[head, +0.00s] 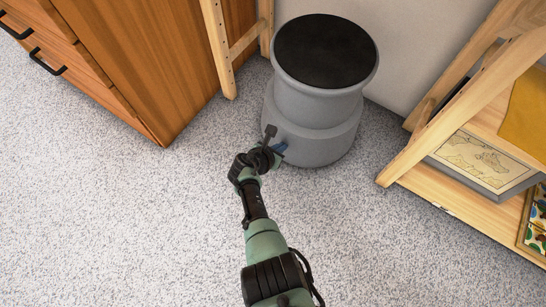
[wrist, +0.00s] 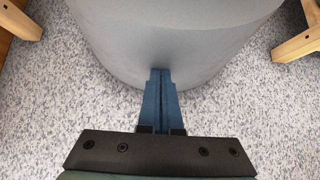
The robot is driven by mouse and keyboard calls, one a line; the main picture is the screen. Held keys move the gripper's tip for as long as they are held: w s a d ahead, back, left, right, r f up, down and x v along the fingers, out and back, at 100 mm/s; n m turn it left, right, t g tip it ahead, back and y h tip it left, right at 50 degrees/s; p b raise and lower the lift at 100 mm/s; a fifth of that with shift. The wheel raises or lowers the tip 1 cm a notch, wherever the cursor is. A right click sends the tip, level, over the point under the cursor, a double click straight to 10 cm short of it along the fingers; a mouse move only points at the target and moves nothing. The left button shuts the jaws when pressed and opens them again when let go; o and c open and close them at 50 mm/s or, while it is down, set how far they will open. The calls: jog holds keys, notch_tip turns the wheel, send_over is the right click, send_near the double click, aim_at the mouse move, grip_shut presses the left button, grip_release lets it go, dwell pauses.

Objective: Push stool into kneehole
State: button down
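The stool (head: 318,98) is a grey, round, stepped drum with a black top, standing upright on the floor. It also fills the upper middle of the wrist view (wrist: 170,40). It stands between a wooden ladder-like frame (head: 218,50) on the left and a wooden shelf frame (head: 455,95) on the right, with a pale wall behind. My gripper (head: 281,149) is low at the stool's near left side. In the wrist view its blue fingers (wrist: 160,73) are together with nothing between them, tips at the stool's lower wall. I cannot tell whether they touch. No kneehole is clearly identifiable.
A wooden cabinet (head: 150,60) with black handles stands at the left. The right shelf holds a framed print (head: 482,160) and a mustard-coloured item (head: 526,112). The speckled grey floor (head: 110,210) is clear at front and left.

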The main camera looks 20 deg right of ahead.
jog(key=shift+w+d, duration=0.6)
jog(key=shift+d, duration=0.15)
jog(key=s+a+f+p+v, duration=0.1)
jog(key=f+p+v, duration=0.1)
jog(key=p+v, duration=0.8)
jog(key=shift+a+f+v, duration=0.25)
jog(key=shift+v, duration=1.45)
